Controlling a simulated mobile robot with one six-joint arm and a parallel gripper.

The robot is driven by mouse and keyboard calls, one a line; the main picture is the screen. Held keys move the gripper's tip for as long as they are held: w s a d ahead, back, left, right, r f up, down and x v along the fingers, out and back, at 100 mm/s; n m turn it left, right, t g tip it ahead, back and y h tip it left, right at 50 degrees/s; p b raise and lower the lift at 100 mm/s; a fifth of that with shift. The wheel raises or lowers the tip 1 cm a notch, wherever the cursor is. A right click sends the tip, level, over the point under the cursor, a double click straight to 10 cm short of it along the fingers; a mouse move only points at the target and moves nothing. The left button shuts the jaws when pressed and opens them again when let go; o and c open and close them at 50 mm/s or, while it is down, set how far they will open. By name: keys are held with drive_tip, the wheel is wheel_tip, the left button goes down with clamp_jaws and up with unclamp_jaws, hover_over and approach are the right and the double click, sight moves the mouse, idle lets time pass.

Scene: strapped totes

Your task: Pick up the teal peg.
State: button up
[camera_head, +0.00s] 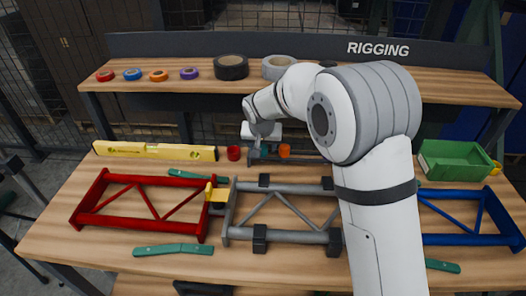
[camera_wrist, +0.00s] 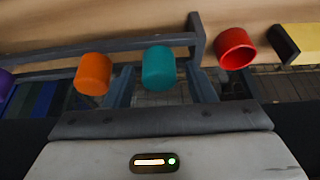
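The teal peg (camera_wrist: 158,67) stands in the wrist view between the two fingers of my gripper (camera_wrist: 160,88). The fingers are apart, with a visible gap on each side of the peg. An orange peg (camera_wrist: 93,73) is just outside the left finger, and it also shows in the head view (camera_head: 285,150). A red cylinder (camera_wrist: 236,48) is outside the right finger, past the end of the dark rack (camera_wrist: 196,38). In the head view, my gripper (camera_head: 263,148) is over the rack, and the teal peg is hard to make out there.
A yellow level (camera_head: 155,151) lies left of the red cylinder. Red (camera_head: 90,210), grey (camera_head: 290,236) and blue (camera_head: 465,239) frames lie in front. A green bin (camera_head: 455,160) stands at right. Tape rolls (camera_head: 231,67) sit on the shelf behind.

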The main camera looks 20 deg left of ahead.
drive_tip(key=c, duration=0.9)
drive_tip(key=shift+r, duration=0.1)
drive_tip(key=shift+r+p, duration=1.9)
drive_tip(key=shift+r, duration=5.55)
